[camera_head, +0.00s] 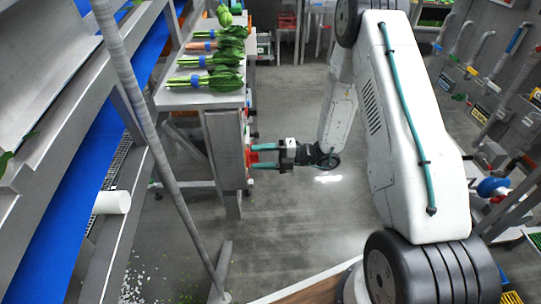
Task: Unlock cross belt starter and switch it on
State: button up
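My gripper (262,156) reaches left from my white arm to the end of the grey bench. Its two teal fingers stand apart, one above the other. A small red-orange part (254,156) shows between the fingertips, on the side of a grey upright box or post (225,150) under the bench top. I cannot tell whether the fingers touch or grip this part. It may belong to the cross belt starter, but it is too small to make out a lock, switch or label. A few small dark and red bits show on the post's edge beside it.
Bundles of greens (208,82) with blue and orange bands lie on the bench top (200,100). A blue belt (90,165) in a grey frame and a slanting pole (150,130) are at left. Pipes and valves (490,75) line the right. The middle floor is clear.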

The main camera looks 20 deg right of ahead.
jog(key=v, duration=0.7)
jog(key=shift+d, duration=0.35)
jog(key=shift+r, duration=0.1)
